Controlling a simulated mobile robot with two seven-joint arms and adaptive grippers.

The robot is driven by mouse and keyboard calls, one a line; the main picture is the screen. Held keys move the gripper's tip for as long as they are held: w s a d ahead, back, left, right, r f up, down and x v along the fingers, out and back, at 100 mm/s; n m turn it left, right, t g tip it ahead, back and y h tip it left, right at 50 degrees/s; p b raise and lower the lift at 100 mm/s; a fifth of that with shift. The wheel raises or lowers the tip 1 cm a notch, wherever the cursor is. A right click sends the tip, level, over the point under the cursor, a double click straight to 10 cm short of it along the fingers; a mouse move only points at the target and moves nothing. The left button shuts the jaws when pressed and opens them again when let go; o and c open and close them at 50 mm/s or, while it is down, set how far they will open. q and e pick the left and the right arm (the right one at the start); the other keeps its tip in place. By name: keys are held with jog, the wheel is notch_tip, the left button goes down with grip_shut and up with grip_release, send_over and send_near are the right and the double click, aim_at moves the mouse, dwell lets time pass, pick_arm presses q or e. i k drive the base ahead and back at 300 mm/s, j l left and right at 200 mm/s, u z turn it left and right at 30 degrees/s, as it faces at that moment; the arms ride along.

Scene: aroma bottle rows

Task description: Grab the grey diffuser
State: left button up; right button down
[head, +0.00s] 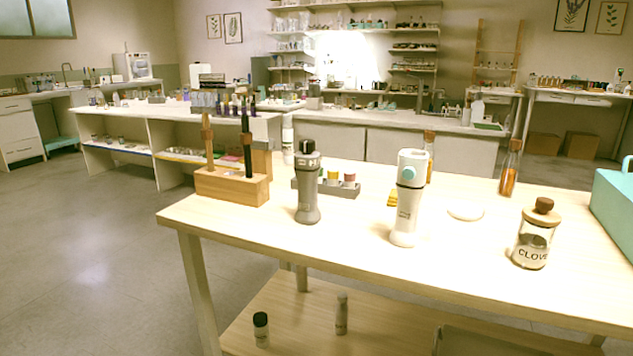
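A grey diffuser (308,187) stands upright on the light wooden table (355,232), near its front edge and left of centre. It has a dark top and a wider base. A white diffuser (407,200) of similar shape, with a teal round detail, stands upright to its right. Neither of my grippers shows in the head view.
A wooden block (232,187) with two upright tools stands left of the grey diffuser. A grey rack (340,188) with small coloured jars sits just behind it. A clove jar (532,236) and a teal box (612,205) are at the right.

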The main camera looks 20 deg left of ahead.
aim_at(307, 167)
jog(key=j+z, duration=0.15)
jog(key=z, duration=0.2)
jog(key=j+z, duration=0.15)
jog(key=z, duration=0.2)
jog(key=i+j+z, duration=0.1)
jog(key=z, duration=0.3)
jog(key=j+z, duration=0.15)
jog(key=j, duration=0.2)
jog(key=k+j+z, duration=0.15)
jog(key=j, duration=0.25)
jog(key=j+z, duration=0.2)
jog(key=j, duration=0.15)
jog(key=k, duration=0.05)
